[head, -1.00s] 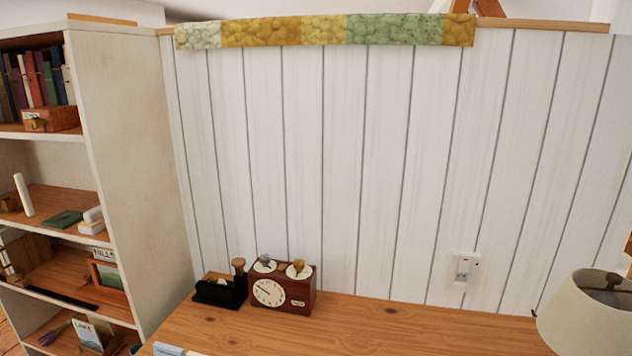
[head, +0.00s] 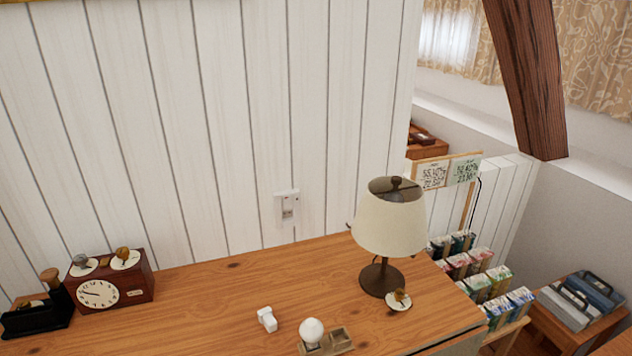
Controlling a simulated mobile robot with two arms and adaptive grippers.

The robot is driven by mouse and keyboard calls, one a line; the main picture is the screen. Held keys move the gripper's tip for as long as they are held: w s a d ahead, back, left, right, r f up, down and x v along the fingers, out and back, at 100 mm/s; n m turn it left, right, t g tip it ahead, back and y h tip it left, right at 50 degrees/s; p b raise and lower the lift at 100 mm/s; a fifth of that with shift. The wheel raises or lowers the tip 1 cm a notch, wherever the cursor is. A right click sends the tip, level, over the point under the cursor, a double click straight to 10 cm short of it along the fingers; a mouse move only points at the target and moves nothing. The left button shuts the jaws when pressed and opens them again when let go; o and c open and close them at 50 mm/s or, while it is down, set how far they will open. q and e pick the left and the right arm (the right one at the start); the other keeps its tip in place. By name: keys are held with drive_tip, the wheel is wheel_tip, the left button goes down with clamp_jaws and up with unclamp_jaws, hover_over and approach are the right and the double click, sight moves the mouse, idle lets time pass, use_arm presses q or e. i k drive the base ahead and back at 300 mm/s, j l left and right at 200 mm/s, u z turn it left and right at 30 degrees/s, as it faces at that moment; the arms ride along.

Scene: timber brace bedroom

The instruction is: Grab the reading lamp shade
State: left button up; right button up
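The reading lamp shade (head: 390,226) is a cream, tapered shade with an open top and a dark finial. It sits upright on the lamp's dark round base (head: 381,278), near the right end of the wooden desk. Nothing covers the shade. Neither of my grippers shows in the head view.
The desk top (head: 215,300) also holds a wooden clock box (head: 112,283), a black holder (head: 38,317), a small white piece (head: 267,318), a white knob on a wooden block (head: 312,330) and a small disc (head: 399,301) beside the lamp base. A dark timber brace (head: 530,80) slants at upper right.

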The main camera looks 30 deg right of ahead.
sight(382, 227)
drive_tip(key=l+z, duration=0.2)
drive_tip(key=z, duration=1.15)
